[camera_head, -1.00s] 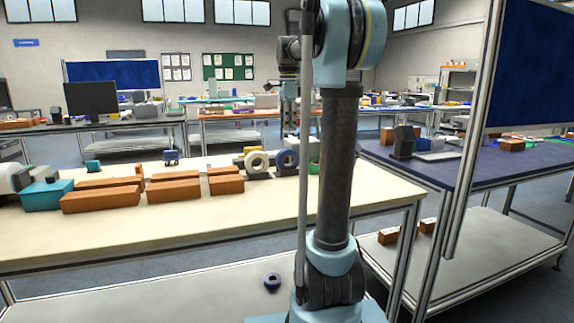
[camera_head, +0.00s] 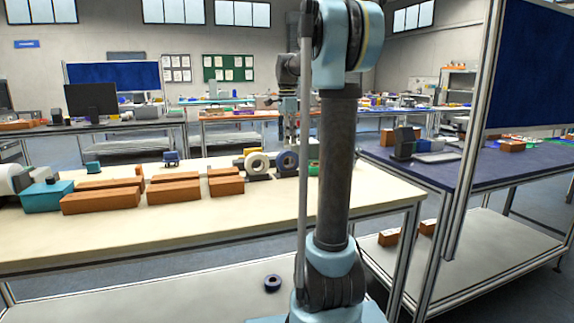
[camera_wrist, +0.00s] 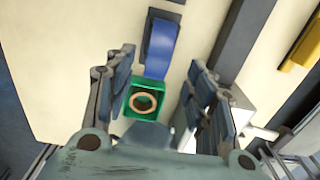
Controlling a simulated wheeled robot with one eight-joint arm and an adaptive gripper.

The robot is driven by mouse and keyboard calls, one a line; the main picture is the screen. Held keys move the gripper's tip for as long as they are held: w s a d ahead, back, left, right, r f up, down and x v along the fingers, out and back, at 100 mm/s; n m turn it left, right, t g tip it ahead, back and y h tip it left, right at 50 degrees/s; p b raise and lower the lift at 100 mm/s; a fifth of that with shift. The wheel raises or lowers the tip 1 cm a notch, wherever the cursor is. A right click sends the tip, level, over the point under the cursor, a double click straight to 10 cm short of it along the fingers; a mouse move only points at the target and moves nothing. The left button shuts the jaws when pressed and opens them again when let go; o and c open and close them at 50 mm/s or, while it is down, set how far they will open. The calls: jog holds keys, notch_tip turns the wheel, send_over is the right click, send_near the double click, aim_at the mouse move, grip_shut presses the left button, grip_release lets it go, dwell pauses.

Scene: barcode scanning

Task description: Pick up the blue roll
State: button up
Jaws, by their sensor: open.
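My gripper (camera_wrist: 161,66) is open, with one finger on each side and nothing held. A green holder with a tan ring (camera_wrist: 145,101) also shows between the fingers, nearer the palm. In the head view my gripper (camera_head: 290,130) hangs above the blue roll, small and partly hidden.
Several brown boxes (camera_head: 173,191) fill the table's middle and left. A yellow object (camera_wrist: 304,48) is at the upper right in the wrist view. A dark ring (camera_head: 272,282) lies on the lower shelf. The table's front strip is clear.

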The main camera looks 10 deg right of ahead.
aim_at(288, 152)
jog(key=shift+d+f, duration=0.1)
jog(key=shift+f, duration=3.15)
grip_shut()
